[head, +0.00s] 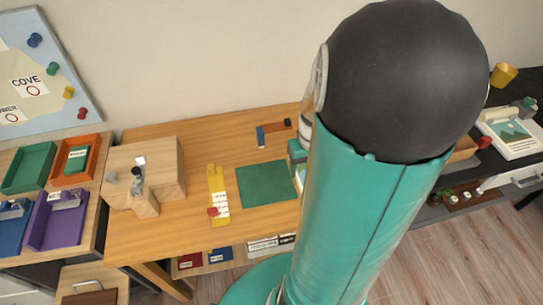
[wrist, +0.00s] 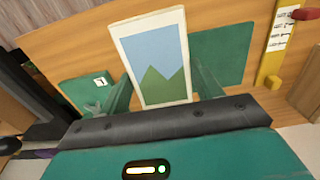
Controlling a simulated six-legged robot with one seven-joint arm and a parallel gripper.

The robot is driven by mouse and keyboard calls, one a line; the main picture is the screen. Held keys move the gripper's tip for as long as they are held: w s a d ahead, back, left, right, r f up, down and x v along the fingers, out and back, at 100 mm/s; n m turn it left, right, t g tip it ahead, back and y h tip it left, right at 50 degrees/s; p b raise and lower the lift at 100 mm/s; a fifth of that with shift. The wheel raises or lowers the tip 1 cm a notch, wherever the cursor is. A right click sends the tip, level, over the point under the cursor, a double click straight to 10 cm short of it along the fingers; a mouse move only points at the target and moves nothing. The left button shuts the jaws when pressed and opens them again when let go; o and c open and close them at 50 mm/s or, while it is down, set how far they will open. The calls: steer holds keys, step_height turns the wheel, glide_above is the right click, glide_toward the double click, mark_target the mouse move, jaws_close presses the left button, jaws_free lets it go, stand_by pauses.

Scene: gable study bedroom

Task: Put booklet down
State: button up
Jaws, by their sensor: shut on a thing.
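The booklet (wrist: 153,60) has a white border and a picture of green hills under a blue sky. In the wrist view it stands between the two teal fingers of my gripper (wrist: 162,88), which is shut on it. Behind it lies the wooden desk with a flat green mat (wrist: 226,48); I cannot tell how far the booklet is above the desk.
A yellow strip (head: 218,192) with a red slider lies left of the mat. A wooden block (head: 160,165) stands farther left, beside coloured trays (head: 60,222). A green piece with a white label (wrist: 88,92) lies left of the booklet in the wrist view. A side counter stands at right.

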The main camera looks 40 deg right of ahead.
steer(key=w+d+f, duration=0.8)
steer(key=f, duration=0.1)
steer(key=shift+w+d, duration=0.3)
steer(key=shift+w, duration=0.1)
steer(key=shift+w+d+f, duration=0.2)
steer(key=shift+d+f, duration=0.05)
steer(key=shift+f, duration=1.6)
steer(key=shift+f, duration=0.15)
steer(key=o, duration=0.8)
step_height(320, 180, up, 12)
steer(key=shift+r, duration=0.2)
